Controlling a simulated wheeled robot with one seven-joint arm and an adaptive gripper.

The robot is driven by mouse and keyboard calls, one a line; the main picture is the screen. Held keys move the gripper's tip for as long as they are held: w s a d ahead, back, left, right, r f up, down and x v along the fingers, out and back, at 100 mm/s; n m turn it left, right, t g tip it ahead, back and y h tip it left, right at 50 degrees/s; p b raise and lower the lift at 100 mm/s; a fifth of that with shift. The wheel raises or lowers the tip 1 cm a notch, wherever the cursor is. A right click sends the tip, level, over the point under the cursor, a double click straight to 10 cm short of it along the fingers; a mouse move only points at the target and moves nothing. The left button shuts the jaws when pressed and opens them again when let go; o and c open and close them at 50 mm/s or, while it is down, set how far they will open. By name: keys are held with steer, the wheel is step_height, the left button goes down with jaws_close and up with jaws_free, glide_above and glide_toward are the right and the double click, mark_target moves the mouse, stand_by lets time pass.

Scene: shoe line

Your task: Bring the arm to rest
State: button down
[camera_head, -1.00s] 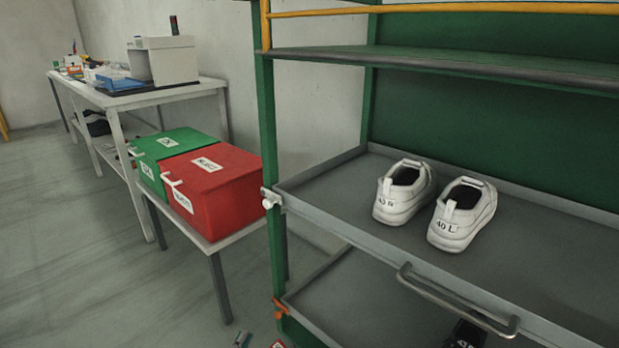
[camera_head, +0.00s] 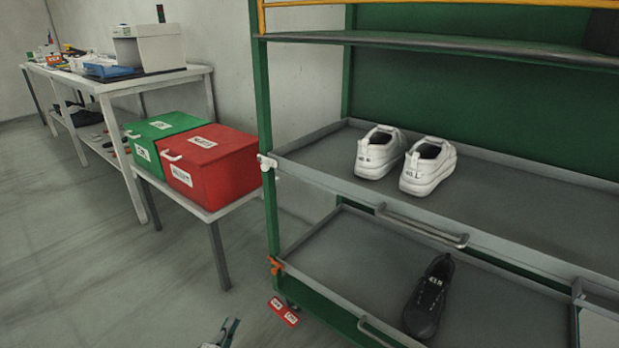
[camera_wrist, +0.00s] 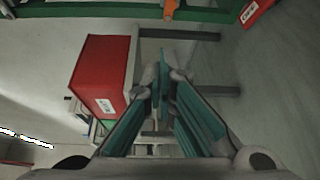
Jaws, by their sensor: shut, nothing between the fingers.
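My gripper shows large in the wrist view (camera_wrist: 168,75), with teal finger pads closed towards each other at the tips and nothing held. In the head view only a small part of my gripper (camera_head: 226,332) shows at the bottom edge, over the floor in front of the rack. The rest of the arm is out of the head view. The gripper appears apart from the rack and the boxes.
A green rack (camera_head: 268,150) holds two white shoes (camera_head: 427,168) on its upper tray and a black shoe (camera_head: 430,298) below. A red box (camera_head: 215,170) and green box (camera_head: 160,130) stand on a low table. Floor at left is clear.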

steer(key=w+d+r+m+g+h, duration=0.4)
steer(key=d+r, duration=0.3)
steer(key=r, duration=0.2)
steer(key=w+d+r+m+g+h, duration=0.35)
steer(key=d+r, duration=0.35)
steer(key=r, duration=0.3)
steer(key=s+d+r+m+g+y, duration=0.1)
steer(key=s+d+r+m+g, duration=0.25)
steer(key=d+r, duration=0.55)
steer(key=s+d+r+m+g+y, duration=0.1)
steer(key=s+d+r+m+g, duration=0.25)
steer(key=d+r, duration=0.5)
steer(key=s+d+r+m+g+y, duration=0.1)
steer(key=s+d+r+y, duration=0.1)
steer(key=s+d+r, duration=0.35)
steer(key=s+d+r+g+y, duration=0.2)
steer(key=s, duration=0.6)
steer(key=s+d+r+m+g+y, duration=0.1)
steer(key=s+d+r+y, duration=0.1)
steer(key=s+d+r, duration=0.3)
steer(key=s+a+f+t+y, duration=0.2)
steer(key=s+y, duration=0.2)
steer(key=s, duration=1.8)
step_height(320, 180, up, 34)
steer(key=t+p, duration=0.3)
steer(key=p, duration=2.8)
steer(key=shift+d+f+n+t+h, duration=0.1)
steer(key=shift+n+t+h, duration=0.15)
